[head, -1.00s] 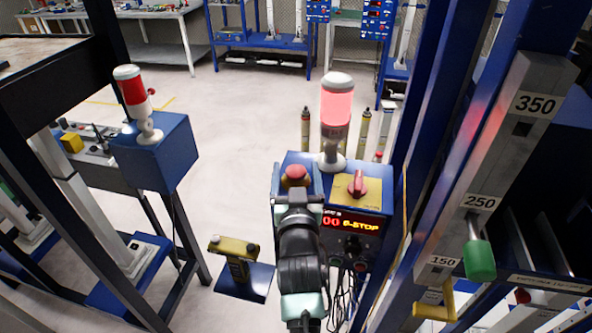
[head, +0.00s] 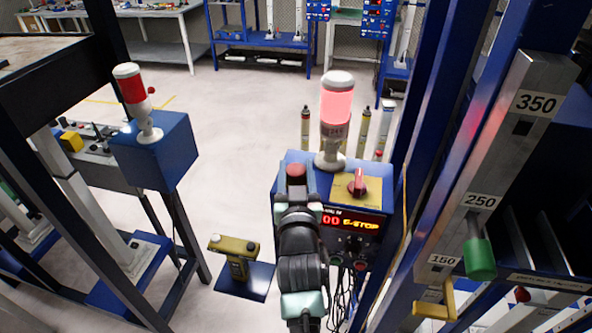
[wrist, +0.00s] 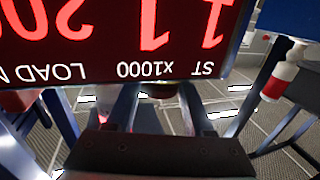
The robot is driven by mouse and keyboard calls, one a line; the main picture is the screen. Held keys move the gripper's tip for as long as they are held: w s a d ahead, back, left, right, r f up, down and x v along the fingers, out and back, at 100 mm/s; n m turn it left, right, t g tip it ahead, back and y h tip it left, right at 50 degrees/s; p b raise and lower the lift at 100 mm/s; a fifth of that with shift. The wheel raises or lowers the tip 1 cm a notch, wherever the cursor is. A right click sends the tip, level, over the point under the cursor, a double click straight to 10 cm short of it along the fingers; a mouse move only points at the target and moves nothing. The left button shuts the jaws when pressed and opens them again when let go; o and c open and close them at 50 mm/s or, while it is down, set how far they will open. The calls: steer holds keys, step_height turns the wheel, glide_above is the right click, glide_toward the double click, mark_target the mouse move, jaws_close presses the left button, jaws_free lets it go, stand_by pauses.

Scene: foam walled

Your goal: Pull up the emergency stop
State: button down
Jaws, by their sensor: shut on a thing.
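The emergency stop is a red mushroom button (head: 296,171) on top of the blue control box (head: 318,182), at its left side. My gripper (head: 296,184) reaches the button from the front, with one finger on each side of it, and is shut on it. The button's base is hidden behind my gripper. The box's front display (head: 352,221) reads "E-STOP" in yellow beside red digits. In the wrist view my gripper's two fingers (wrist: 156,103) extend below the upside-down display (wrist: 110,35). A dark rounded part shows between them, too dim to make out fully.
A red rotary switch (head: 357,182) on a yellow plate sits right of the button. A lit red lamp (head: 335,105) stands behind them on the box. Blue uprights and a numbered grey post (head: 497,165) crowd the right.

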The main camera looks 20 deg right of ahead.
steer(key=shift+r, duration=0.8)
steer(key=shift+c, duration=1.4)
jaws_free()
steer(key=shift+f, duration=0.1)
steer(key=shift+s+f, duration=0.1)
steer(key=shift+s, duration=0.1)
steer(key=b+v, duration=0.3)
steer(key=v, duration=0.9)
steer(key=shift+s+a, duration=0.2)
